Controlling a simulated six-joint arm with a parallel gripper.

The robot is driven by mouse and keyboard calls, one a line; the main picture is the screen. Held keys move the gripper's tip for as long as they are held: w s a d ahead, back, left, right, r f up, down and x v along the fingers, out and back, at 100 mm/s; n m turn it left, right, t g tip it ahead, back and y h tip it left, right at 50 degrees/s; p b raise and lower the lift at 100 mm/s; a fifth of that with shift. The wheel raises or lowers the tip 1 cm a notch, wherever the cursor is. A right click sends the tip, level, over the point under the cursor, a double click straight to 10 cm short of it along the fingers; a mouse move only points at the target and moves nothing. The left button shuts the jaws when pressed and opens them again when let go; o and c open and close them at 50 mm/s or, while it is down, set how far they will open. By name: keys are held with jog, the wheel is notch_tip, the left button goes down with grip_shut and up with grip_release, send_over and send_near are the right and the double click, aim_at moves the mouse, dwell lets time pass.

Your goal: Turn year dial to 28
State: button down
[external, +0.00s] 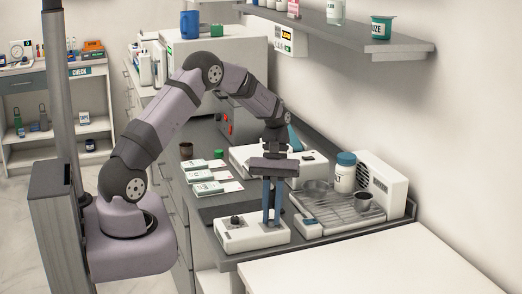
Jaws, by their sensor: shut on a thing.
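A white dial box (252,236) sits near the front edge of the grey counter. A dark knob (236,220) shows uncovered on its left half. My gripper (271,221) points straight down over the right half of the box, its blue-grey fingers reaching the top face. It is shut on a dial there, which the fingers hide. Markings and numbers on the box are too small to read, so I cannot tell which dial is the year dial or where it points.
A metal drain tray (333,214) with a blue-lidded jar (345,172) and bowls stands close on the right. A dark mat (229,207) lies behind the box. Labelled white packs (213,188) lie at the left. A shelf (345,32) overhangs the back wall.

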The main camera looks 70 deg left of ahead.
jog(key=shift+w+d+r+m+g+y+p, duration=0.1)
jog(key=shift+w+m+g+y+p, duration=0.15)
jog(key=shift+m, duration=0.85)
jog(key=shift+m+g+y+p, duration=0.1)
jog(key=shift+m+g+y, duration=0.25)
jog(key=shift+m, duration=0.75)
jog(key=c, duration=1.7)
grip_release()
jog(key=b+v, duration=0.2)
jog(key=v, duration=0.4)
jog(key=shift+w+r, duration=0.1)
jog(key=shift+w+r+b, duration=0.1)
jog(key=shift+r+b, duration=0.2)
jog(key=shift+r, duration=0.15)
